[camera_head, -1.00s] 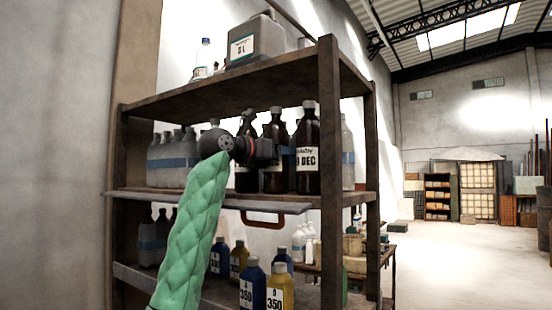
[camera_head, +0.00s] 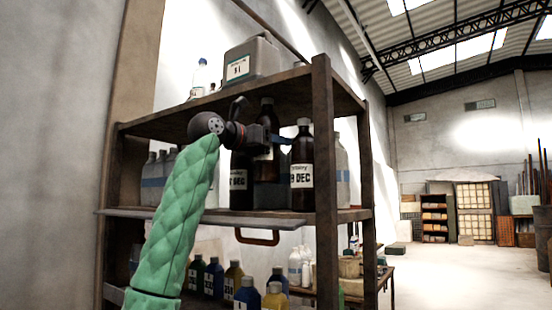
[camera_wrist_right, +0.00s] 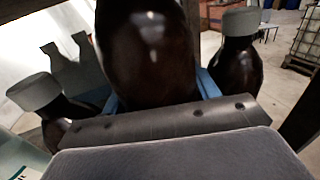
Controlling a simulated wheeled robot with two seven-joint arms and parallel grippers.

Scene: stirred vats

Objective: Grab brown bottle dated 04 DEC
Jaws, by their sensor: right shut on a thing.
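A brown bottle (camera_head: 267,112) is held by my right gripper (camera_head: 274,141) at the shelf's middle level, raised above its neighbours. Its label is mostly covered by the gripper, so its date is unreadable. In the right wrist view the held bottle (camera_wrist_right: 145,50) fills the top middle, between the blue finger pads. A brown bottle (camera_head: 302,160) to the right has a white label ending in "DEC". Another brown bottle (camera_head: 240,165) to the left also shows "DEC"; the day numbers are unclear. Both stand on the board. My left gripper is not in view.
The upper shelf board (camera_head: 185,112) is close above the held bottle. A rusty post (camera_head: 324,200) stands right of the bottles. Pale bottles (camera_head: 160,172) stand at left on the same level. Blue and yellow bottles (camera_head: 247,292) fill the lower level. Open floor lies to the right.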

